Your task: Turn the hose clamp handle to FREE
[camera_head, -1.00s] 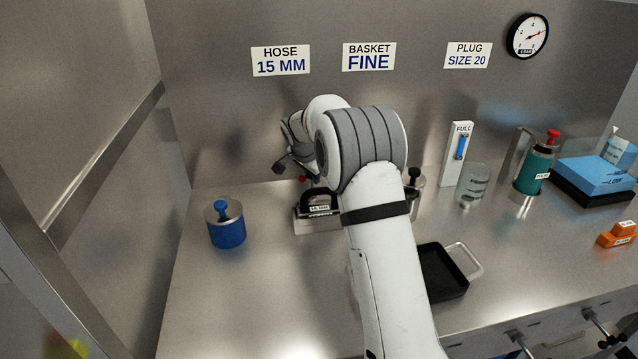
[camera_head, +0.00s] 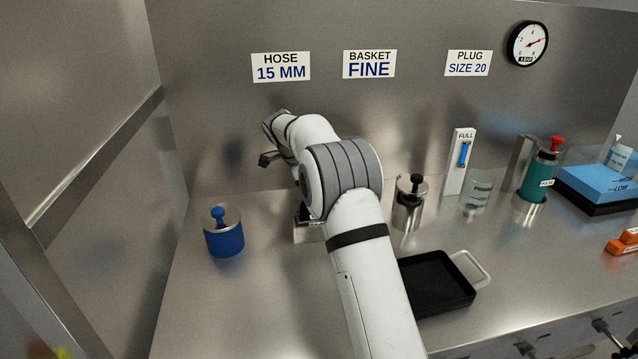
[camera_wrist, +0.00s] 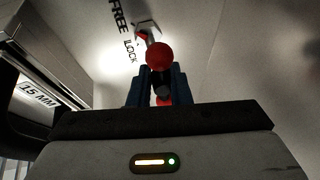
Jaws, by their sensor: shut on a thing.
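The hose clamp handle (camera_wrist: 160,55) shows in the wrist view as a thin stem with a red ball, close in front of a pale panel. A red tip shows at the stem's far end, beside the printed words FREE (camera_wrist: 119,16) and LOCK (camera_wrist: 131,50). I cannot tell for sure which word it points at. My gripper (camera_wrist: 162,80) has its blue fingers shut on the handle just below the ball; more red shows between the fingers.
A 15 MM labelled part (camera_wrist: 37,97) is close at left in the wrist view. A blue canister (camera_head: 224,236) stands left of my arm. A steel pot with a black knob (camera_head: 409,205), a black tray (camera_head: 437,283) and a beaker (camera_head: 475,195) stand to the right.

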